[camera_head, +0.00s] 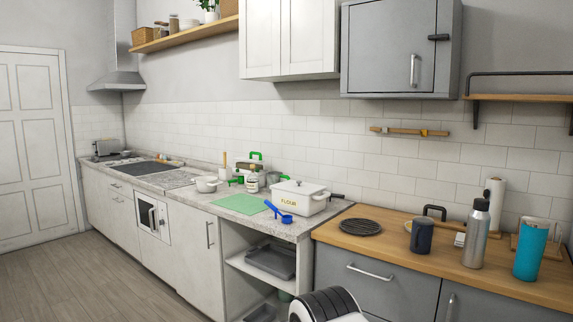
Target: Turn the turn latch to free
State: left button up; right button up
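The turn latch (438,37) is a small black bar near the upper right edge of the grey wall cabinet's door (385,47). It lies roughly horizontal and appears to reach across the door's right edge. The door looks shut, with a vertical silver handle (413,70) below and left of the latch. Neither of my grippers is in view. A black and white part at the bottom edge seems to be mine.
Below the cabinet is a wooden counter (400,255) with a dark mug (421,235), a steel bottle (475,235) and a blue tumbler (530,250). A white cabinet (290,38) adjoins on the left, and a shelf (520,98) is at right. The space before the latch looks clear.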

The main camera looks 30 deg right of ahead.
aim_at(443, 37)
jog(key=i+z, duration=0.6)
jog(key=z, duration=0.25)
jog(key=i+z, duration=0.25)
jog(key=z, duration=0.15)
jog(key=i+j+z, duration=0.25)
jog(key=z, duration=0.15)
